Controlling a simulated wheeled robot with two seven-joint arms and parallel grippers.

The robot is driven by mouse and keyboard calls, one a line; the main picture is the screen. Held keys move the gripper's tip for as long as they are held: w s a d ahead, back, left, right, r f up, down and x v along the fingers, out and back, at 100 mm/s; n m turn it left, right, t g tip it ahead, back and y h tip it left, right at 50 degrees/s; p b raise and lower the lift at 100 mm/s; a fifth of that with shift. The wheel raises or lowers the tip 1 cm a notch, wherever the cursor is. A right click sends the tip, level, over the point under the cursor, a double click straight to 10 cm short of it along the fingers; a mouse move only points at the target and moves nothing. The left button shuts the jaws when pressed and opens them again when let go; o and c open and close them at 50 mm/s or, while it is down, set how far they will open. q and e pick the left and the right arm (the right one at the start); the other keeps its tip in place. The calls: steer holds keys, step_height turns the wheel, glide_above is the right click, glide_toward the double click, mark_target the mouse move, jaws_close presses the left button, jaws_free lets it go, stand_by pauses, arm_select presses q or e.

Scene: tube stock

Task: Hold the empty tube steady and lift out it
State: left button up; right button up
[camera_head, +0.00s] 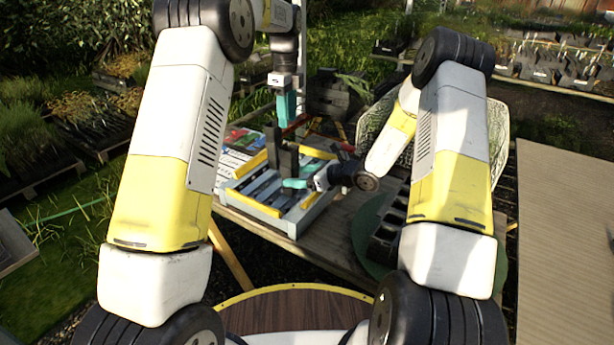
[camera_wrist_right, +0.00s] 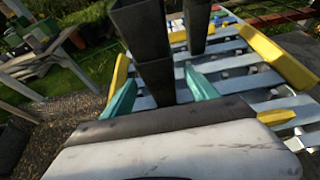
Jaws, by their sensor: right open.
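Two dark square tubes stand in the slatted grey rack (camera_head: 262,209) with yellow corners. The nearer tube (camera_head: 288,160) has a wider upper section above a narrower lower one in the right wrist view (camera_wrist_right: 155,82); I cannot tell whether these are two nested tubes. The other dark tube (camera_head: 272,145) stands behind it in the wrist view (camera_wrist_right: 197,24). My right gripper (camera_head: 297,184) is open, its teal fingers on either side of the nearer tube's lower section. My left gripper (camera_head: 287,107) has teal fingers pointing down above the tubes; its opening is unclear.
The rack stands on a wooden table (camera_head: 330,238). Colourful packets (camera_head: 233,150) lie behind the rack at left. A dark cell tray (camera_head: 388,232) lies on a green round mat (camera_head: 364,232) to the right, partly hidden by my right arm.

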mark_target(289, 154)
steer(key=shift+x, duration=1.9)
steer(key=c, duration=1.4)
arm_select(q)
steer(key=o, duration=0.7)
steer(key=shift+c, duration=0.2)
steer(key=shift+o, duration=0.4)
steer(key=n, duration=0.4)
steer(key=shift+f+n, duration=0.15)
steer(key=shift+n, duration=0.15)
step_height(289, 154, down, 13)
steer(key=n, duration=1.1)
steer(key=shift+n, duration=0.4)
